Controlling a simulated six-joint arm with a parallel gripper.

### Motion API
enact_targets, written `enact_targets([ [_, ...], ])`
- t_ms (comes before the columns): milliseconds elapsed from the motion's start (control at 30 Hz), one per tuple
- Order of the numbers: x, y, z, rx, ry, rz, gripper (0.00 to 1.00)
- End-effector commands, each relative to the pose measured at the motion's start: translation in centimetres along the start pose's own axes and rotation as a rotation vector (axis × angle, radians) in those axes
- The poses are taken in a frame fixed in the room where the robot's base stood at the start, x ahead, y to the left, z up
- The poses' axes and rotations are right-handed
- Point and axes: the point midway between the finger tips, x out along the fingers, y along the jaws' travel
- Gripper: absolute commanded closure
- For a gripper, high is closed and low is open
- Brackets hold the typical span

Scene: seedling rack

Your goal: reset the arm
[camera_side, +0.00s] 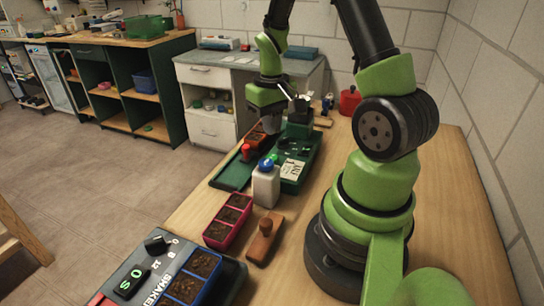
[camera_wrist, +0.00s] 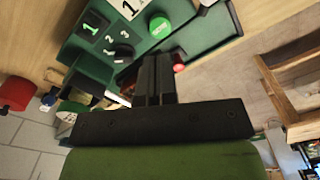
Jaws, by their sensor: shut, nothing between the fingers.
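My gripper (camera_side: 270,124) hangs over the far part of the wooden bench in the side view, above the dark green station. In the wrist view its two dark fingers (camera_wrist: 155,62) are together, with nothing between them. A red knob (camera_wrist: 179,68) shows just right of the fingers. The fingers hide part of the station and a soil-filled tray behind them.
A white bottle (camera_side: 266,186) with a blue cap stands in mid-bench. Nearer are a pink seedling tray (camera_side: 213,243), a wooden block with a handle (camera_side: 263,243) and a shaker (camera_side: 230,283) holding a blue tray. A red pot (camera_side: 349,101) stands at the back. The bench's right side is clear.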

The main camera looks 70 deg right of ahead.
Motion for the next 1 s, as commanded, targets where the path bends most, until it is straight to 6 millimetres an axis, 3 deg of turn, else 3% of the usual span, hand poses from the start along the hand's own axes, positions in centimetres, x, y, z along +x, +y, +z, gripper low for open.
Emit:
enact_targets([
  [567,-0.8,-0.3,0.0,-0.003,0.01,-0.001,1.0],
  [667,-2.7,-1.4,0.1,-0.011,0.052,-0.006,1.0],
  [767,-5.9,-3.5,0.7,-0.027,0.125,-0.024,1.0],
  [1000,-13.6,-8.7,5.7,-0.074,0.314,-0.142,1.0],
])
